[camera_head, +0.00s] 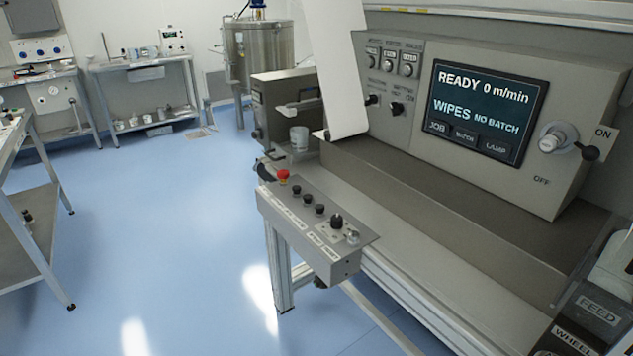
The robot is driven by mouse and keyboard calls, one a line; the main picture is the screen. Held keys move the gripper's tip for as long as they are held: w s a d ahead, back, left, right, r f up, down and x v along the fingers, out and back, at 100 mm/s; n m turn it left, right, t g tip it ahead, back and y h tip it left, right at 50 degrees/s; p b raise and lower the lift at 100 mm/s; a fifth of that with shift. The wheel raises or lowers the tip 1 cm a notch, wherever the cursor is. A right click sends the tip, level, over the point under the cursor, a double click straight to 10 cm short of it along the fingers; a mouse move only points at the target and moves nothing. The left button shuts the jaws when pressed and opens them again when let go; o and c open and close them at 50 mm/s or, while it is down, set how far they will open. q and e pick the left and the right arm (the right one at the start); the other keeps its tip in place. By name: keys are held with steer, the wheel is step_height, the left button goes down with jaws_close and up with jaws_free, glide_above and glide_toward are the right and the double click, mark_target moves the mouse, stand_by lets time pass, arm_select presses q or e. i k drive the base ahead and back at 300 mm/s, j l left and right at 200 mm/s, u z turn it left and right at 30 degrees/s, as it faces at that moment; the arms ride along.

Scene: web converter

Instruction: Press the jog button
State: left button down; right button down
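A grey control box (318,232) juts out at the front of the machine. It carries a red mushroom button (283,176), a row of small black buttons (307,202), a larger black knob (336,221) and a small metallic part (353,237) at its right end. The labels on it are too small to read, so I cannot tell which button is the jog button. The lit screen (487,110) reads "READY 0 m/min", "WIPES" and "NO BATCH". Neither of my grippers is in view.
A rotary ON/OFF switch (558,137) sits right of the screen. Parts labelled "FEED" (598,309) and "WHEEL" fill the lower right corner. Blue floor (160,230) is clear left of the box.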

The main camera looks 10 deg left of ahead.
mark_target(307, 198)
steer(key=i+j+z, duration=0.1)
steer(key=i, duration=0.3)
steer(key=i+j+z, duration=0.1)
steer(key=i, duration=0.25)
steer(key=i+j+z, duration=0.1)
steer(key=i+j, duration=0.2)
steer(key=i, duration=0.05)
